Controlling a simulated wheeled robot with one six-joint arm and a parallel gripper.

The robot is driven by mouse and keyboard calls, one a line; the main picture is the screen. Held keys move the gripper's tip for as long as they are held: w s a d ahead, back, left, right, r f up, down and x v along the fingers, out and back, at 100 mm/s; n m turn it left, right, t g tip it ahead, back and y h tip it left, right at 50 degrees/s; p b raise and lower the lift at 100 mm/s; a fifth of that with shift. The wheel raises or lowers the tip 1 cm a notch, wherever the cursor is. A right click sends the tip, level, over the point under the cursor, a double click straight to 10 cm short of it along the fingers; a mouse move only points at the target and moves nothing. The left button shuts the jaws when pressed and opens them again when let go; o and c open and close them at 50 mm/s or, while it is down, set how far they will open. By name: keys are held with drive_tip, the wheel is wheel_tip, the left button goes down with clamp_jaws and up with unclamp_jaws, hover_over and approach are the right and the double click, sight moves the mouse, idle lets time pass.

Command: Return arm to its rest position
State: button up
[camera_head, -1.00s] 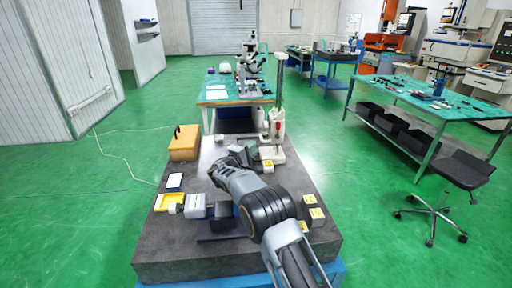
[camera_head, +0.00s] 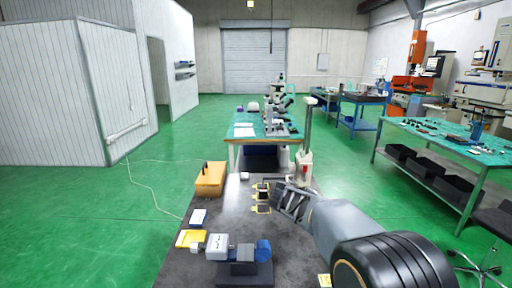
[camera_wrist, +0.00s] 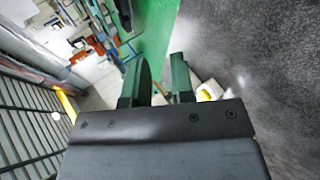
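My arm (camera_head: 345,230) reaches from the lower right of the head view toward the middle of the dark granite table. My gripper (camera_head: 268,198) is at its far end, above the table, beside the upright stand. In the wrist view the two dark fingers of my gripper (camera_wrist: 160,80) stand apart with a gap between them. No object shows between them. The wrist view is tilted, with the grey table surface (camera_wrist: 250,70) at the right and green floor beyond the fingers.
On the granite table (camera_head: 195,268) stand a vise-like device (camera_head: 240,254), a yellow tray (camera_head: 190,239), an orange box (camera_head: 210,180) and a white-based stand (camera_head: 304,168). A green-topped bench (camera_head: 245,131) with a microscope is behind. Another bench (camera_head: 440,137) is at the right.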

drive_tip(key=s+m+y, duration=0.1)
drive_tip(key=s, duration=0.4)
drive_tip(key=s+f+g+y, duration=0.1)
drive_tip(key=s+y, duration=0.1)
drive_tip(key=s, duration=0.3)
drive_tip(key=s+m+g+y, duration=0.1)
drive_tip(key=s+y, duration=0.1)
drive_tip(key=s, duration=0.3)
drive_tip(key=shift+s+f+m, duration=0.1)
drive_tip(key=shift+f+m, duration=0.15)
drive_tip(key=shift+m, duration=0.05)
drive_tip(key=s+a+f+m+y, duration=0.2)
drive_tip(key=s+a+f+y, duration=0.1)
drive_tip(key=s, duration=0.7)
drive_tip(key=shift+s+a+f+m+y, duration=0.15)
drive_tip(key=shift+s+a+m+y, duration=0.15)
drive_tip(key=shift+a+y, duration=0.5)
drive_tip(key=shift+d, duration=0.3)
